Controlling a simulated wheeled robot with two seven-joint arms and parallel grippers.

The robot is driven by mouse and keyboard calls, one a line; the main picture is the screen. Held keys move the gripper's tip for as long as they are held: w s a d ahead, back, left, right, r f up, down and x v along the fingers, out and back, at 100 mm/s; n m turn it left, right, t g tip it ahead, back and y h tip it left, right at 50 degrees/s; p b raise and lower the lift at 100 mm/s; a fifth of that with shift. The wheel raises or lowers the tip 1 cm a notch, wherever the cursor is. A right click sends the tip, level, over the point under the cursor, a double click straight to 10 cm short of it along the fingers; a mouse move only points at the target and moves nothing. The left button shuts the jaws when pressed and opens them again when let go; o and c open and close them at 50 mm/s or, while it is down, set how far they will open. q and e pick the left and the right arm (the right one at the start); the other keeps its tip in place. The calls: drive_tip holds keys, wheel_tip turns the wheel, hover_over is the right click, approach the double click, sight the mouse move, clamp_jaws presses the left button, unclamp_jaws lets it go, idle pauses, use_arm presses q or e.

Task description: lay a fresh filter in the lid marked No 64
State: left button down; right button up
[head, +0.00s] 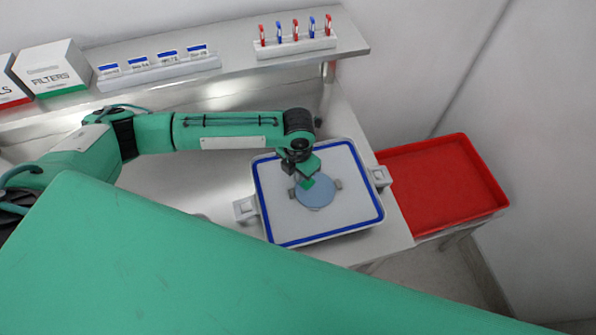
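A white rectangular lid (349,220) with a blue seal around its rim lies on the steel bench. A round blue-grey disc (318,197), which looks like a filter, is at the middle of the lid between small grey clips. My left gripper (304,180) points down over the disc's upper left edge. A small green piece shows at its tips. I cannot tell whether the fingers are open, or whether they touch the disc. No number is readable on the lid. My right gripper is not in view.
A white box marked FILTERS (51,76) stands on the back shelf at left. Beside it are a rack of blue-labelled holders (159,73) and a rack of red and blue clips (296,46). A red tray (447,186) sits right of the bench. My green body part covers the foreground.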

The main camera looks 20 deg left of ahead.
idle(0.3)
use_arm(q)
drive_tip(key=c, duration=1.1)
unclamp_jaws()
drive_tip(key=shift+c, duration=0.2)
drive_tip(key=shift+r+p, duration=3.25)
drive_tip(key=shift+r, duration=0.25)
